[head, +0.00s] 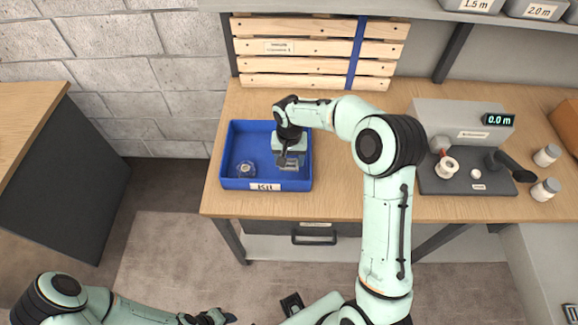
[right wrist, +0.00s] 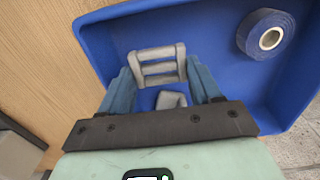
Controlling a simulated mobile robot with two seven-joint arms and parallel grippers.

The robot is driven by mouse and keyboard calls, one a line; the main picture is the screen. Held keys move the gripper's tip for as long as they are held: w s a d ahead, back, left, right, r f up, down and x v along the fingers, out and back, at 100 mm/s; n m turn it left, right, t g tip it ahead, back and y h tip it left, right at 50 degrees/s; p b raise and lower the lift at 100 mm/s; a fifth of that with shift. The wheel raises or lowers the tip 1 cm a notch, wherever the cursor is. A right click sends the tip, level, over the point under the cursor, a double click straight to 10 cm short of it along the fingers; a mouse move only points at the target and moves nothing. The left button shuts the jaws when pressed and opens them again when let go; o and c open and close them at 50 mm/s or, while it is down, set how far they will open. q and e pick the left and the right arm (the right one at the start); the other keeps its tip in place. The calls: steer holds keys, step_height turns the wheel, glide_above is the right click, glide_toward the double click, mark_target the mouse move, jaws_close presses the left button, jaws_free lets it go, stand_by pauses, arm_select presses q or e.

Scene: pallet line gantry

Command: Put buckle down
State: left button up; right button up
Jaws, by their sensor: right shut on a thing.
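The grey metal buckle (right wrist: 158,66) is between the blue fingers of my right gripper (right wrist: 161,84) in the right wrist view. The gripper is shut on it. Another grey piece lies lower between the fingers; I cannot tell if it is part of the buckle. In the head view my right gripper (head: 288,160) points down over the right half of the blue kit tray (head: 232,134), with the buckle (head: 289,168) at its tips. I cannot tell whether the buckle touches the tray floor. My left gripper (head: 210,317) is low at the bottom edge, its jaws unclear.
A roll of blue strap (right wrist: 266,35) lies in the tray, at its left in the head view. Wooden slats (head: 310,68) with a blue strap stand behind the tray. A grey device (head: 460,125) reading 0.0 m and small jars (head: 546,155) are at the right of the bench.

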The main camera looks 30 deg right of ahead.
mark_target(289, 162)
steer(key=shift+f, duration=2.15)
steer(key=shift+f, duration=0.1)
steer(key=o, duration=1.1)
steer(key=shift+f, duration=0.1)
step_height(289, 162, up, 12)
steer(key=shift+r+p, duration=0.2)
steer(key=shift+p, duration=0.1)
